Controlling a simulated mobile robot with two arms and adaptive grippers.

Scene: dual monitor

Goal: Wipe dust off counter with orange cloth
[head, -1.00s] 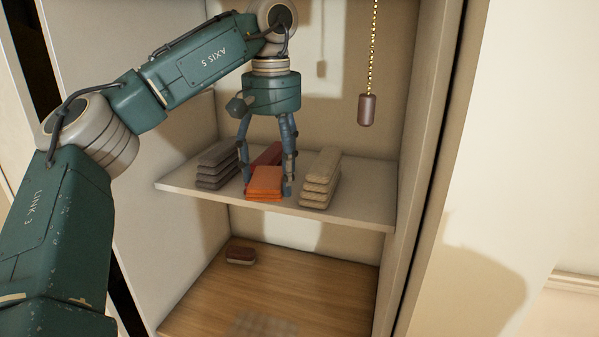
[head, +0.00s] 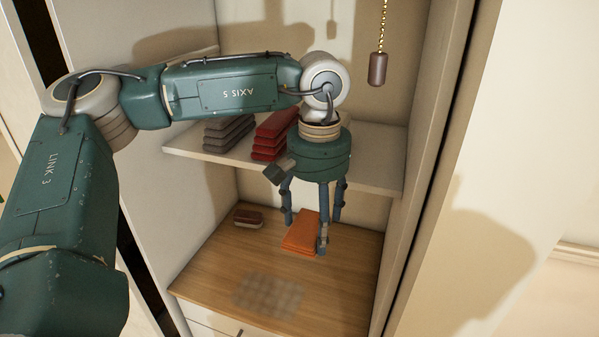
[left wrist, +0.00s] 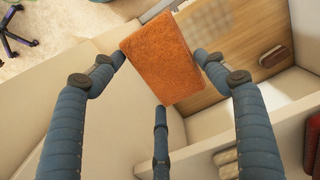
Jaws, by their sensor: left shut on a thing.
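The orange cloth (head: 299,238), a folded rectangle, is held between the fingertips of my left gripper (head: 310,236). In the left wrist view, the cloth (left wrist: 160,57) spans the gap between the fingers. It hangs over the wooden counter (head: 220,268), below the shelf; whether it touches the counter is hard to tell. The dust, a greyish patch (head: 268,296), lies on the counter nearer the front, left of and in front of the cloth. The dust also shows in the left wrist view (left wrist: 207,18). My right gripper is not in view.
A brown brush-like block (head: 247,217) lies on the counter at the back left. The shelf (head: 372,176) above carries grey (head: 229,134) and red (head: 273,136) cloth stacks. A pull chain handle (head: 378,69) hangs at upper right. Cabinet walls bound both sides.

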